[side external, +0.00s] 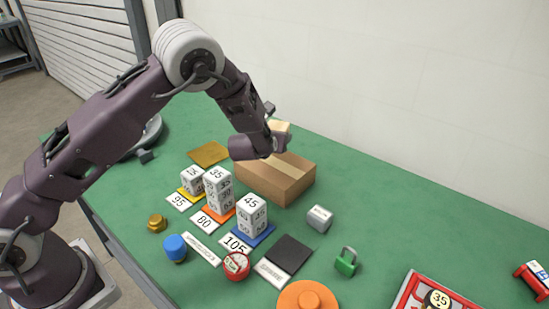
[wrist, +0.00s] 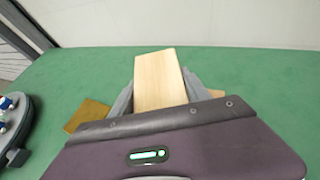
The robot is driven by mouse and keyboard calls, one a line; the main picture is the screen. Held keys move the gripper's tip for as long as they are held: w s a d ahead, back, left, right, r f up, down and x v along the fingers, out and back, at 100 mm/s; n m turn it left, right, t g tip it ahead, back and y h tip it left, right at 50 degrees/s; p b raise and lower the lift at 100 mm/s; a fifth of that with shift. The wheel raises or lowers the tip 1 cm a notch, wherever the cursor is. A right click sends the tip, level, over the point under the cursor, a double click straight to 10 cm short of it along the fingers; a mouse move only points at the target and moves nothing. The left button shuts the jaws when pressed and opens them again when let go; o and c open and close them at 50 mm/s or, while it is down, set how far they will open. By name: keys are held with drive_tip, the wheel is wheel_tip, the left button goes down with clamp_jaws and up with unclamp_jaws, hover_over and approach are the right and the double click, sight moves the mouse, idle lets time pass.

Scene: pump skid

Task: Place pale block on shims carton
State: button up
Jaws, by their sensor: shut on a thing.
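The pale block (wrist: 158,80) is light wood and lies between the two fingers of my gripper (wrist: 162,92) in the wrist view. In the side external view only its top part (side external: 280,126) shows behind my gripper (side external: 272,141). My gripper is shut on it, over the back of a brown cardboard carton (side external: 265,185). I cannot read a label on the carton. Whether the block touches the carton is hidden by my gripper. In the wrist view only a small corner of the carton (wrist: 216,93) shows, right of the fingers.
White numbered blocks (side external: 217,190) stand on coloured pads in front of the carton. A tan mat (side external: 208,153) lies to its left.

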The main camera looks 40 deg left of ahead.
sight(274, 162)
wheel_tip(274, 162, down, 6)
drive_tip(key=shift+a+f, duration=0.1)
drive_tip(key=o, duration=1.5)
drive_tip(key=shift+f, duration=0.1)
